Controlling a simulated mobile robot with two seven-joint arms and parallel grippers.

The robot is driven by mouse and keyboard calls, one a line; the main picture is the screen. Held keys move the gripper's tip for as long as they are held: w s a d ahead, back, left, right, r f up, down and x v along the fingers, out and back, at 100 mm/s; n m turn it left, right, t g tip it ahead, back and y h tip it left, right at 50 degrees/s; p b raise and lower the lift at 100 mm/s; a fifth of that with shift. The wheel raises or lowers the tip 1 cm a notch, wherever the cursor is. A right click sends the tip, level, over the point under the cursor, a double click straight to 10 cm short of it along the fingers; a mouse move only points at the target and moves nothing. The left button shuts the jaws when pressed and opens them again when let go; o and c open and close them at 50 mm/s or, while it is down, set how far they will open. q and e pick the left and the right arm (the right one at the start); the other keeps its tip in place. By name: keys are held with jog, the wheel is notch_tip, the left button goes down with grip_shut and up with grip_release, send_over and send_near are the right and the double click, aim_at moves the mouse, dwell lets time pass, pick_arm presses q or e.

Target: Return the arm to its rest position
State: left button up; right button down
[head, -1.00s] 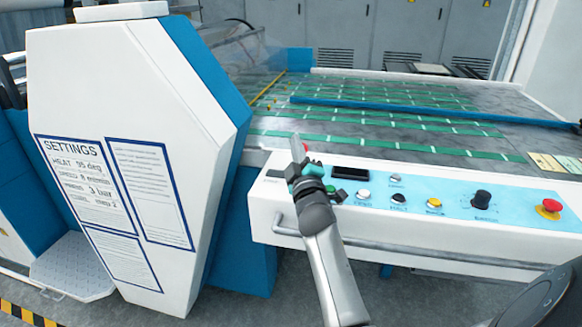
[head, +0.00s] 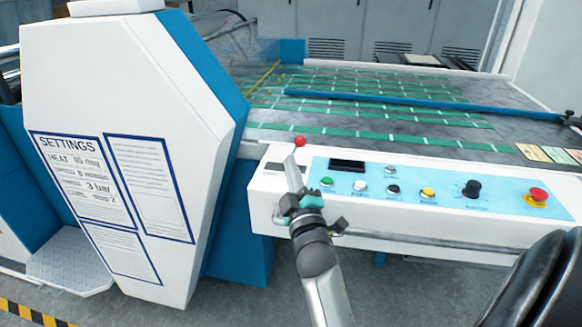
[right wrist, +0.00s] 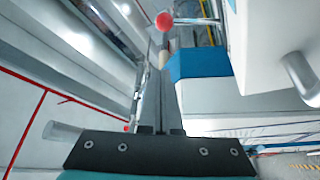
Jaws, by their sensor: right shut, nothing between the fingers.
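My right gripper (head: 291,163) is shut and empty in front of the left end of the control panel (head: 420,187). Its arm rises from the bottom of the head view. A red ball knob (head: 299,141) shows just above the fingertips, apart from them in the picture. In the right wrist view, the closed fingers (right wrist: 160,85) point up the picture, and the red knob (right wrist: 164,21) on a metal rod lies beyond their tips. My left gripper is not in view.
A white and blue machine housing (head: 120,90) with settings sheets stands at left. The panel carries a green button (head: 326,181), a black dial (head: 472,188) and a red stop button (head: 537,195). A handrail (head: 400,238) runs below it. Behind lies a bed with green strips (head: 370,137).

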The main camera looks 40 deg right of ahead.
jog(key=s+f+m+g, duration=0.1)
jog(key=a+f+m+g+y, duration=0.1)
jog(key=f, duration=0.1)
jog(key=s+a+f+m+g, duration=0.1)
jog(key=f, duration=0.1)
jog(key=shift+s+g, duration=0.3)
jog(key=s+a+f+m+g+y, duration=0.1)
jog(key=s+a+f+g+y, duration=0.3)
jog(key=s+a+f+g, duration=0.45)
jog(key=s+a+f+m+g+y, duration=0.1)
jog(key=s+a+f+g+y, duration=0.25)
jog(key=s+a+f, duration=0.75)
jog(key=s+d+f, duration=0.1)
jog(key=d+f, duration=0.1)
jog(key=f, duration=0.6)
jog(key=s+d+f, duration=0.1)
jog(key=d+f, duration=0.1)
jog(key=f, duration=0.6)
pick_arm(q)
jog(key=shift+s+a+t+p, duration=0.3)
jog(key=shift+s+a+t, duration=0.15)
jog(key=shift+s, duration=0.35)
pick_arm(e)
jog(key=s+d+f, duration=0.5)
jog(key=s+f, duration=0.7)
jog(key=f, duration=0.1)
jog(key=shift+d+f+n+g, duration=0.15)
jog(key=shift+f+n+g, duration=0.15)
jog(key=shift+g, duration=0.1)
